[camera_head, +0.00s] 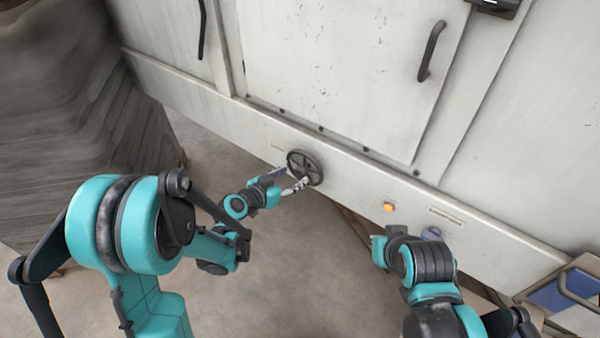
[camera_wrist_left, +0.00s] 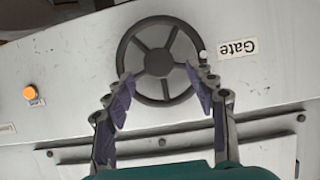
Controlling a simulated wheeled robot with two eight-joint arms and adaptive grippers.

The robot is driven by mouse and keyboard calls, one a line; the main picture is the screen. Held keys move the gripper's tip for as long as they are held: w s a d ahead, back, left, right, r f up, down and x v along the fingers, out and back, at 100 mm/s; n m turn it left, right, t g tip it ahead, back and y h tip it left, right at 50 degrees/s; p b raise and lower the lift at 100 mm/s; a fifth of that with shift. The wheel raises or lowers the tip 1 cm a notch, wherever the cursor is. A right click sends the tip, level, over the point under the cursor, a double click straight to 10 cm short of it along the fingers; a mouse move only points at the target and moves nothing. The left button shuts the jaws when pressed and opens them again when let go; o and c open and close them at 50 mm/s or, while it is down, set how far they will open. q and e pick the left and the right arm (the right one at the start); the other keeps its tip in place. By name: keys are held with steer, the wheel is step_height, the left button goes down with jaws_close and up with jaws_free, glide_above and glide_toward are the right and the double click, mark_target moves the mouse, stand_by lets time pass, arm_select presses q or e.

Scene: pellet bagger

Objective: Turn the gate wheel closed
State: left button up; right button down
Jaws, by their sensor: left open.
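The gate wheel (camera_head: 306,166) is a dark spoked handwheel low on the front of the pale machine. In the left wrist view the wheel (camera_wrist_left: 159,62) is seen face on, with a "Gate" label (camera_wrist_left: 237,48) beside it. My left gripper (camera_head: 294,180) is at the wheel's lower left side in the head view. In the wrist view the left gripper (camera_wrist_left: 160,80) is open, its fingertips at either side of the rim's near part. I cannot tell whether they touch it. My right arm is at the lower right; its fingers are mostly hidden.
An orange button (camera_head: 388,207) sits on the machine's lower panel, right of the wheel, near my right arm. A door handle (camera_head: 431,50) sticks out above. A grey bin or tray (camera_head: 577,318) stands at the lower right. The floor before the wheel is clear.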

mark_target(298, 173)
arm_select(q)
steer(key=b+x, duration=0.1)
steer(key=x, duration=0.4)
steer(key=shift+w+d+f, duration=0.1)
jaws_close()
